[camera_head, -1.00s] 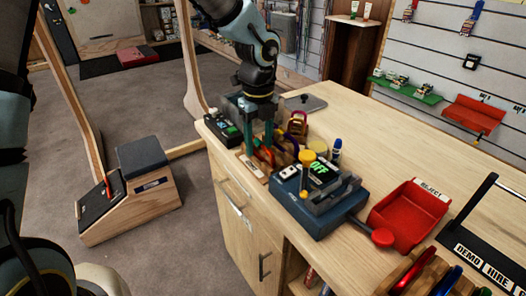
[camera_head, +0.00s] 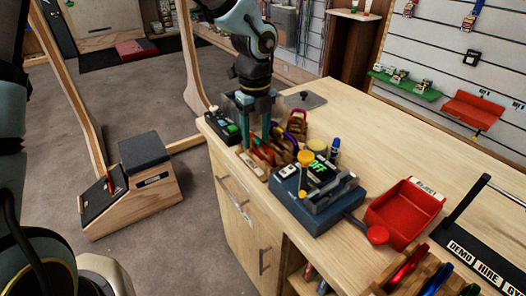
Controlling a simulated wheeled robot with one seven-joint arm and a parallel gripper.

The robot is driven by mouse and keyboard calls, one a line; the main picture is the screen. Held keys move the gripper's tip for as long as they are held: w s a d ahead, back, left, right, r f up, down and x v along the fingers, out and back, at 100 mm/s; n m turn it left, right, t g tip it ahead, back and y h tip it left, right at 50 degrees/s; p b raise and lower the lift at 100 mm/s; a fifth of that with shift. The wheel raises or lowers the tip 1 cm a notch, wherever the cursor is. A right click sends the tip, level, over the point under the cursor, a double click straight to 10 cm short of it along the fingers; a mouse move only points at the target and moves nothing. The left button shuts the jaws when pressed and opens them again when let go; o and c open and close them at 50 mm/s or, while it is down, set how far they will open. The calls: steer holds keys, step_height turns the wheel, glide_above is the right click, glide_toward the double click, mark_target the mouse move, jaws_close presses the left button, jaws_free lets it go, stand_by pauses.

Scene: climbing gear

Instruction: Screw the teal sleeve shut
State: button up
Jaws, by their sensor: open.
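My gripper (camera_head: 257,146) points down at the back left of the wooden counter, its two teal fingers apart. It is over a wooden rack (camera_head: 251,172) that holds several carabiners. A red-orange carabiner (camera_head: 263,154) stands close to the fingertips; I cannot tell whether they touch it. A purple carabiner (camera_head: 290,138) and a crimson one (camera_head: 298,119) stand farther right. I cannot make out a teal sleeve apart from the teal fingers, which hide part of the rack.
A dark blue device (camera_head: 317,205) with a yellow knob and green display stands right of the rack. A red reject tray (camera_head: 404,212) and a sign stand (camera_head: 482,262) lie farther right. A dark control box (camera_head: 222,124) sits at the left edge. The counter's back right is clear.

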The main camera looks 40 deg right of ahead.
steer(key=shift+a, duration=0.45)
steer(key=shift+f, duration=0.15)
steer(key=shift+f+b, duration=0.75)
steer(key=shift+f, duration=0.5)
steer(key=shift+d, duration=0.15)
steer(key=shift+d, duration=0.65)
steer(key=shift+r+p, duration=0.1)
steer(key=shift+p, duration=0.2)
step_height(320, 180, up, 3)
steer(key=p, duration=0.2)
steer(key=shift+p, duration=0.35)
